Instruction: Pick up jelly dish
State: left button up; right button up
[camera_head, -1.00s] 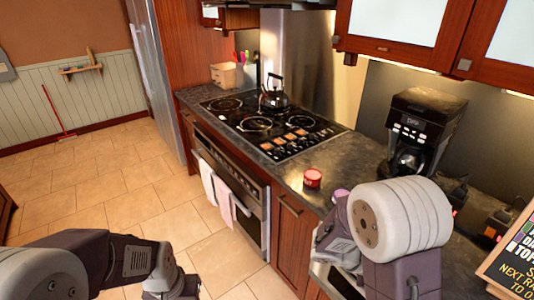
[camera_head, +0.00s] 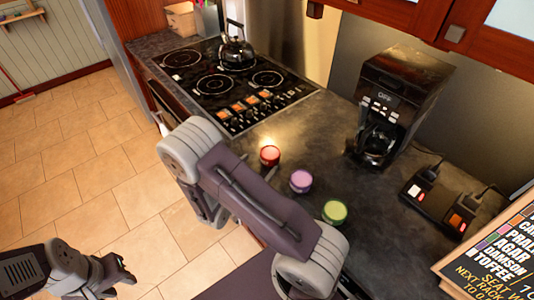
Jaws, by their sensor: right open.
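Three small round dishes stand apart in a slanting row on the dark counter: a red dish (camera_head: 270,156), a purple dish (camera_head: 301,181) and a green dish (camera_head: 336,212). I cannot tell from their looks which one is the jelly dish. My right arm crosses in front of the counter, left of and below the dishes. Its gripper (camera_head: 213,216) hangs low beside the counter front, open, partly hidden behind my arm, and touches no dish. My left gripper (camera_head: 122,272) is low at the left over the floor, far from the dishes; its jaws are unclear.
A black coffee maker (camera_head: 400,100) stands behind the dishes. A cooktop (camera_head: 225,85) with a kettle (camera_head: 236,50) is at the back left. A dark device with plugs (camera_head: 440,200) and a colour-keyed sign (camera_head: 495,255) are at the right. Bare counter surrounds the dishes.

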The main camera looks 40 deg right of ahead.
aim_at(265, 159)
jog(key=x, duration=0.5)
jog(key=shift+f+p, duration=0.1)
jog(key=shift+p, duration=0.2)
jog(key=shift+d, duration=0.3)
jog(key=p+x, duration=0.1)
jog(key=x, duration=0.2)
jog(key=shift+d+f, duration=0.15)
jog(key=shift+d, duration=0.15)
jog(key=shift+w+d+f, duration=0.2)
jog(key=shift+d, duration=0.05)
jog(key=shift+s+a+r, duration=0.1)
jog(key=shift+a+r, duration=0.1)
jog(key=shift+a, duration=0.05)
jog(key=c, duration=1.2)
pick_arm(q)
jog(key=shift+w+d+r, duration=0.1)
jog(key=shift+d+r, duration=0.1)
jog(key=shift+r, duration=0.35)
jog(key=shift+w+d+r, duration=0.1)
jog(key=shift+d+r, duration=0.1)
jog(key=shift+r, duration=0.3)
pick_arm(e)
jog(key=shift+d, duration=0.1)
jog(key=c, duration=0.5)
jog(key=shift+c, duration=0.2)
